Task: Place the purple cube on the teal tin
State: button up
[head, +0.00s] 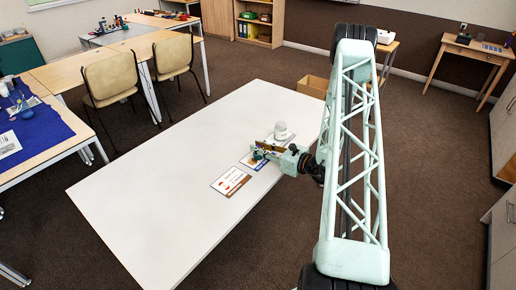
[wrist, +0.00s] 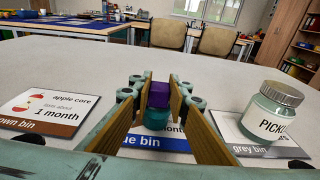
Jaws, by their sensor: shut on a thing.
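In the wrist view the purple cube (wrist: 158,94) is between the far ends of my gripper's (wrist: 158,98) wood-coloured fingers, which are shut on it. The teal tin (wrist: 157,120) shows directly below the cube, on the blue bin card (wrist: 150,142). The cube's lower edge meets the tin's top in the picture; I cannot tell whether they touch. In the head view my gripper (head: 262,150) is low over the white table, by the cards. The cube and tin are too small and covered to make out clearly there.
A pickle jar (wrist: 271,112) with a grey lid stands close right on the grey bin card (wrist: 228,130). The brown bin card (wrist: 45,110) lies to the left. The white table (head: 150,185) is bare on its left part. Two chairs (head: 112,80) stand beyond it.

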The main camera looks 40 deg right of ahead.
jog(key=shift+f, duration=0.2)
jog(key=o, duration=0.8)
jog(key=shift+r, duration=0.2)
jog(key=shift+p+v, duration=0.5)
jog(key=shift+v, duration=5.5)
